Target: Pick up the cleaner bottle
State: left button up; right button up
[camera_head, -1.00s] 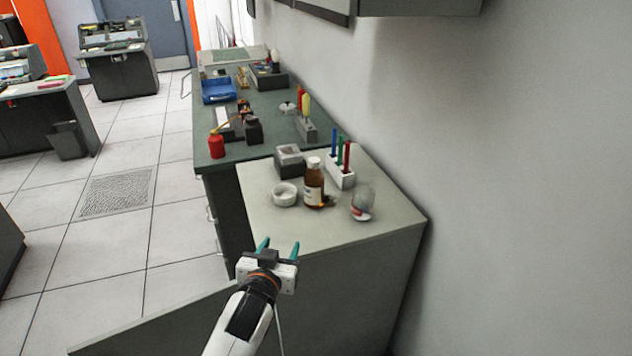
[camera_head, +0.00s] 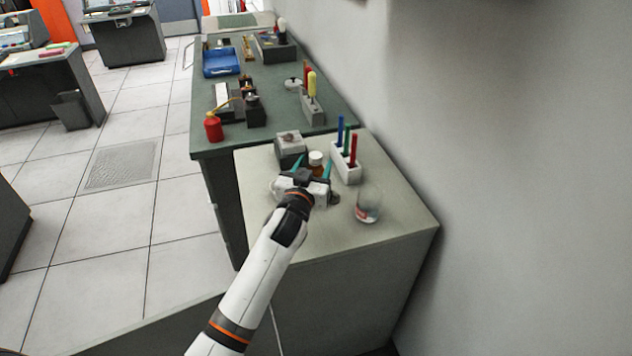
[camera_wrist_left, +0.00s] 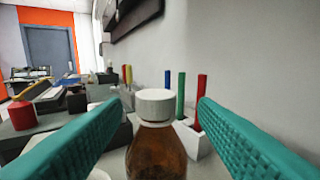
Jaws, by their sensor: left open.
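The cleaner bottle is brown with a white cap. In the head view the bottle (camera_head: 316,163) stands on the pale cabinet top, its lower part hidden behind my left gripper (camera_head: 313,168). In the left wrist view the bottle (camera_wrist_left: 157,140) stands upright and close, between the two teal fingers of the left gripper (camera_wrist_left: 158,110). The fingers are spread, one on each side of it, with gaps at the cap; contact lower down cannot be seen. My right gripper is in neither view.
A white holder (camera_head: 347,172) with coloured markers stands behind right of the bottle. A glass jar (camera_head: 368,206) stands to the right, a grey box (camera_head: 290,147) behind left. A white round dish is mostly hidden by the gripper. The wall (camera_head: 480,180) bounds the right side.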

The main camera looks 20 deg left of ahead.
pick_arm(q)
jog(key=shift+w+a+r+p, duration=0.15)
jog(key=shift+w+p, duration=0.1)
jog(key=shift+w, duration=0.2)
jog(key=shift+w+d+r+p, duration=0.1)
jog(key=shift+w+r+p, duration=0.1)
jog(key=shift+w, duration=0.25)
jog(key=shift+w+a+f, duration=0.1)
jog(key=shift+w, duration=0.45)
jog(key=shift+w+a+f, duration=0.1)
jog(key=shift+w, duration=0.8)
jog(key=shift+w+f, duration=0.1)
jog(key=shift+w, duration=0.05)
grip_shut()
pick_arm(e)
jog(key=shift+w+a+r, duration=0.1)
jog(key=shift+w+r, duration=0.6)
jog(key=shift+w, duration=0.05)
